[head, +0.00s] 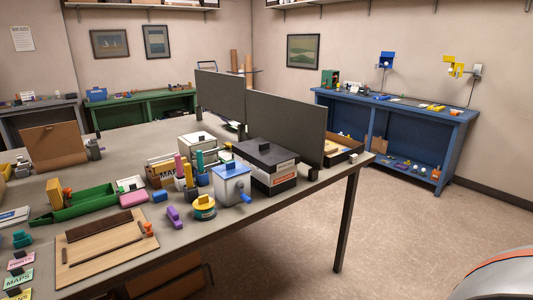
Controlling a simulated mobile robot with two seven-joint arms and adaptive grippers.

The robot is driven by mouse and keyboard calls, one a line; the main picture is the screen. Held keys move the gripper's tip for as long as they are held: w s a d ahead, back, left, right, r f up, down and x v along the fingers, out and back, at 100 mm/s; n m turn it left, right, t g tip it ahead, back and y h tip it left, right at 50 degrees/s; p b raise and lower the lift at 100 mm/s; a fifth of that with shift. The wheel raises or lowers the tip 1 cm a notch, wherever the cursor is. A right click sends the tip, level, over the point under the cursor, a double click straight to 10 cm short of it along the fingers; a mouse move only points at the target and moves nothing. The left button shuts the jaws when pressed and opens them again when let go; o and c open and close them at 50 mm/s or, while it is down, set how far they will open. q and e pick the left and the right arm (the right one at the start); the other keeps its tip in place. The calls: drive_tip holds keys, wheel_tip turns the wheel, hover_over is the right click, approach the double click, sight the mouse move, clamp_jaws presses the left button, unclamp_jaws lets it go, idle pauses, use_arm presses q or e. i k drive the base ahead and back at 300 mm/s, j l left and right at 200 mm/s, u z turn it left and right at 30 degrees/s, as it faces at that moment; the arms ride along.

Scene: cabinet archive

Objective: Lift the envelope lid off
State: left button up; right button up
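Several lidded boxes stand on the near grey table, and I cannot read which label says envelope. The largest is a box with a black lid (271,152), which has a dark knob on top and sits closed over a body (275,183) with white and orange labels. Another white box (196,142) with a dark knob stands behind. Neither of my grippers shows in the head view.
A dark divider panel (288,128) stands right behind the black-lidded box. A yellow round tin (204,208) and a purple item (174,216) stand in front. A green tray (85,206) and wooden board (105,248) lie left. The floor right of the table is clear.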

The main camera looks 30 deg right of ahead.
sight(269, 157)
drive_tip(key=z, duration=0.55)
drive_tip(key=i+l+z, duration=0.25)
drive_tip(key=z, duration=0.15)
drive_tip(key=i+l+z, duration=0.25)
drive_tip(key=z, duration=0.2)
